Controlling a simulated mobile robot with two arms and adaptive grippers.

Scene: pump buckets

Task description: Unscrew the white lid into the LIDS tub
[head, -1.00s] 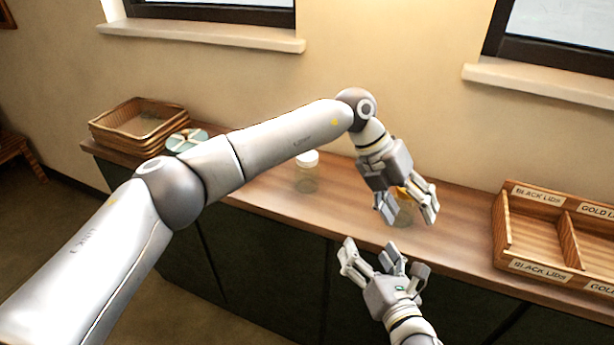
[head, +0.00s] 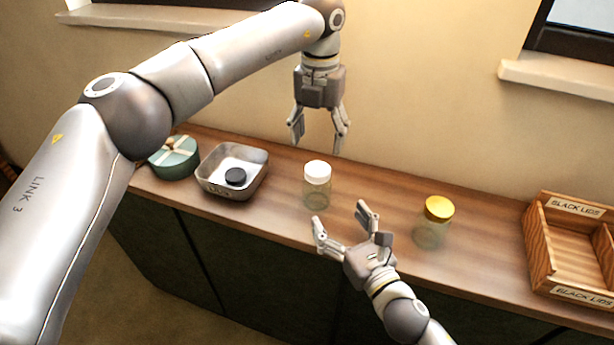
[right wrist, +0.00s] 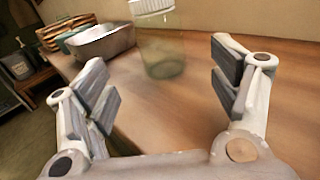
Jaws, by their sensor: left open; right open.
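The clear jar (head: 317,196) with a white lid (head: 317,172) stands upright on the wooden counter. In the right wrist view the jar (right wrist: 163,52) is ahead, between and beyond my open fingers, with its white lid (right wrist: 150,6) at the top edge. My left gripper (head: 318,142) is open and empty, pointing down above and behind the white lid. My right gripper (head: 342,220) is open and empty, just in front of the jar, not touching it.
A gold-lidded jar (head: 430,232) stands to the right of the white-lidded one. A round green box (head: 174,160) is left of the tub. Counter between the jars is clear.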

